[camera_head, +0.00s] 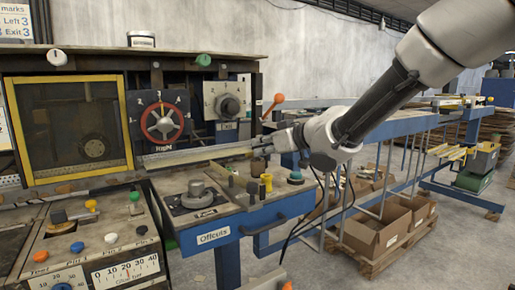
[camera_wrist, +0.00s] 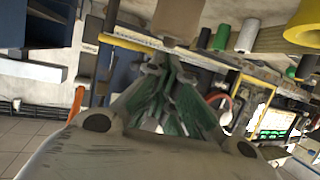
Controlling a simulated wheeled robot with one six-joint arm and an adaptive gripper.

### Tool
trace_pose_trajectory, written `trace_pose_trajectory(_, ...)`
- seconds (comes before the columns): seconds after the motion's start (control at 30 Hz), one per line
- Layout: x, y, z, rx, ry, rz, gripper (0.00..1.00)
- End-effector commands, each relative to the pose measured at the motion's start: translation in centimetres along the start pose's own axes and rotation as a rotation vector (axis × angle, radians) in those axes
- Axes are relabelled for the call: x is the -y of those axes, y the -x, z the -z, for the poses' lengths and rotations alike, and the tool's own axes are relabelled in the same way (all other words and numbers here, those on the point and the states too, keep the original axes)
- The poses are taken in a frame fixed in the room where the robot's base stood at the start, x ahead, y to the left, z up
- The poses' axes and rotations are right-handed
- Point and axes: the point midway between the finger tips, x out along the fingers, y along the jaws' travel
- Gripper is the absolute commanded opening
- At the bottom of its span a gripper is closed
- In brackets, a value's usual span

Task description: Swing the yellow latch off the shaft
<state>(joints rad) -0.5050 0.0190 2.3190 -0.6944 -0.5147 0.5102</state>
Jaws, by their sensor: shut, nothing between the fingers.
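My gripper (camera_head: 259,147) is shut and empty, reaching in from the right over the machine table, beside the end of a long pale metal bar. In the wrist view its fingers (camera_wrist: 168,72) are close together. A small yellow cylinder (camera_head: 266,182) stands on the table below my gripper, beside a dark upright peg (camera_head: 252,190). A large yellow rounded part (camera_wrist: 305,27) shows at the top right of the wrist view. I cannot tell which yellow part is the latch, or make out the shaft clearly.
An orange-ended lever (camera_head: 274,103) rises behind my gripper. A yellow-framed window (camera_head: 128,125) and a red handwheel (camera_head: 162,122) are on the left. A grey knob (camera_head: 196,194) sits on the table. Cardboard boxes (camera_head: 375,232) stand on a pallet at right.

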Motion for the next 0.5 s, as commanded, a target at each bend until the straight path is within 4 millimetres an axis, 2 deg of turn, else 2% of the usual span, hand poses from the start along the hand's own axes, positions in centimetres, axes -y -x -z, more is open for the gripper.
trace_pose_trajectory(0.2,0.02,-1.42,0.01,0.0,0.001,0.0,0.0)
trace_pose_trajectory(0.5,-0.01,-1.48,0.01,0.0,0.0,0.0,0.0)
